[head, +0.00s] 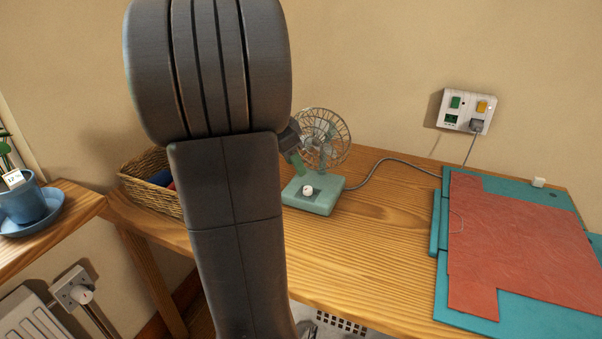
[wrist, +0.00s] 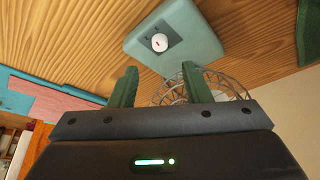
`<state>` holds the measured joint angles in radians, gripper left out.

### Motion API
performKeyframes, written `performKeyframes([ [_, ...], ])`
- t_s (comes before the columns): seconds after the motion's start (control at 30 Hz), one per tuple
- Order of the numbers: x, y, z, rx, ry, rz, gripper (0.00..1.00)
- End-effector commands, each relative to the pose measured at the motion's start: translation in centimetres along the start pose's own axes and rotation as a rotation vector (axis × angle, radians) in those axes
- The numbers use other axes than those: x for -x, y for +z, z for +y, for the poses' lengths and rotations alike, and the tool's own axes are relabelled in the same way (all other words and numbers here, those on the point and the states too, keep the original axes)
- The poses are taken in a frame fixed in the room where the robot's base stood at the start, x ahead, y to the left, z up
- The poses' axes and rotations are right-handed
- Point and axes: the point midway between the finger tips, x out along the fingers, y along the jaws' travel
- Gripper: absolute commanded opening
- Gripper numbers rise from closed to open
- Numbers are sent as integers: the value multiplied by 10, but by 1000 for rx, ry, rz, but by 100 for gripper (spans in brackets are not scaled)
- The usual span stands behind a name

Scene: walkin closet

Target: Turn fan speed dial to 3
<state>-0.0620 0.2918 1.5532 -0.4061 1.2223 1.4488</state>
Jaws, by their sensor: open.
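A small pale green desk fan with a round wire cage (head: 323,138) stands on the wooden table near the wall. Its white speed dial (head: 308,190) sits on top of the green base (head: 325,205). In the wrist view the dial (wrist: 160,42) shows a small red mark on its face, on a dark plate; I cannot read any numbers. My gripper (wrist: 155,78) is open and empty, its two green fingers apart, with the dial beyond the gap between the tips. In the head view my arm hides most of the gripper; a green finger (head: 298,163) shows beside the fan.
A wicker basket (head: 150,190) stands left of the fan, partly behind my arm. A grey cable runs from the fan to a wall socket (head: 467,110). A teal and red board (head: 520,240) lies at the right. Bare wood lies between.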

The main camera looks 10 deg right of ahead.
Motion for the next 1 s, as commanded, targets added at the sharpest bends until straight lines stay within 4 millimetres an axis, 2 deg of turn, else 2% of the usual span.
performKeyframes([
  [0.03,14,0,-1,1,-4,1,44],
  [0.1,26,0,-1,1,-3,0,44],
  [0.33,50,0,0,1,0,-1,44],
  [0.77,52,-1,1,10,-1,-5,44],
  [0.87,50,-7,7,57,-7,-25,44],
  [1.0,43,-21,24,202,-41,-80,44],
])
